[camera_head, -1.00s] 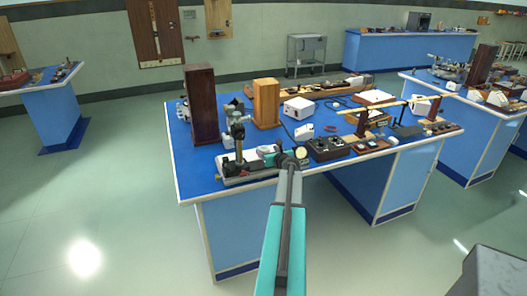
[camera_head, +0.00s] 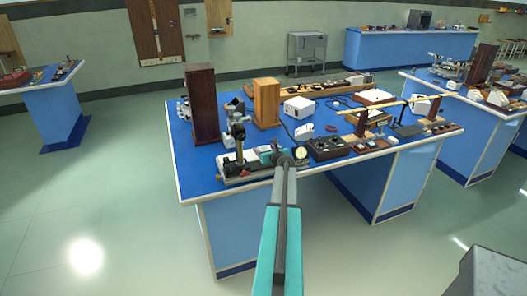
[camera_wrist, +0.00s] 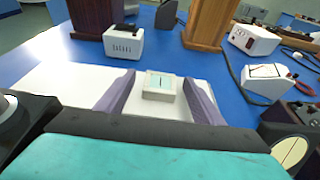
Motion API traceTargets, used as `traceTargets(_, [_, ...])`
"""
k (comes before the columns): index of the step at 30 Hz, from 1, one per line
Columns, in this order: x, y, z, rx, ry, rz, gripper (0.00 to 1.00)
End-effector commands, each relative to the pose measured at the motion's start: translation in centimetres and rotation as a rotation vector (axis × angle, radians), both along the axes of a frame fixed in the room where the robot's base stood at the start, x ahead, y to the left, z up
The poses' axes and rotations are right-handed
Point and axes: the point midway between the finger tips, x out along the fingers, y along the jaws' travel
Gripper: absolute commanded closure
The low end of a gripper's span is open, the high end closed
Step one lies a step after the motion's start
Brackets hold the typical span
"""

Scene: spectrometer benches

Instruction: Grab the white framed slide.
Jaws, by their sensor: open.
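The white framed slide (camera_wrist: 160,95) is a small, pale block with a light window and a thin dark line in it. It lies on a white flat surface (camera_wrist: 60,86) on the blue bench. My gripper (camera_wrist: 158,80) is open, with one purple-grey finger on each side of the slide and a visible gap to each. I cannot tell from the picture how high the fingertips are above the white surface. In the head view my gripper (camera_head: 268,154) is at the near left part of the bench, and I cannot make out the slide there.
Beyond the slide stand a small white box (camera_wrist: 123,42) with a dark top, a dark wooden block (camera_wrist: 92,15) and a lighter wooden block (camera_wrist: 207,22). A white device (camera_wrist: 264,82) with a cable is at right. A round dial (camera_wrist: 291,152) is near right.

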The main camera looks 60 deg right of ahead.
Motion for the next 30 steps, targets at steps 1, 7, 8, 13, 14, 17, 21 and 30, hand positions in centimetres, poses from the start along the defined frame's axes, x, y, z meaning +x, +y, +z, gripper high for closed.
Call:
traceTargets(1, [-0.02,-0.01,0.02,0.000,0.000,0.000,0.39])
traceTargets(7, [-0.04,-0.02,0.03,0.000,0.000,0.000,0.39])
traceTargets(8, [-0.05,-0.03,0.03,0.000,0.000,0.000,0.40])
traceTargets(13, [-0.07,-0.04,0.03,0.000,0.000,0.000,0.69])
traceTargets(14, [-0.06,-0.04,0.03,0.000,0.000,0.000,0.74])
traceTargets(17, [-0.07,-0.05,0.04,0.000,0.000,-0.001,0.83])
traceTargets(21, [-0.08,-0.05,0.04,0.000,0.000,-0.001,0.83])
traceTargets(30, [-0.09,-0.06,0.75,-0.002,0.000,-0.001,0.83])
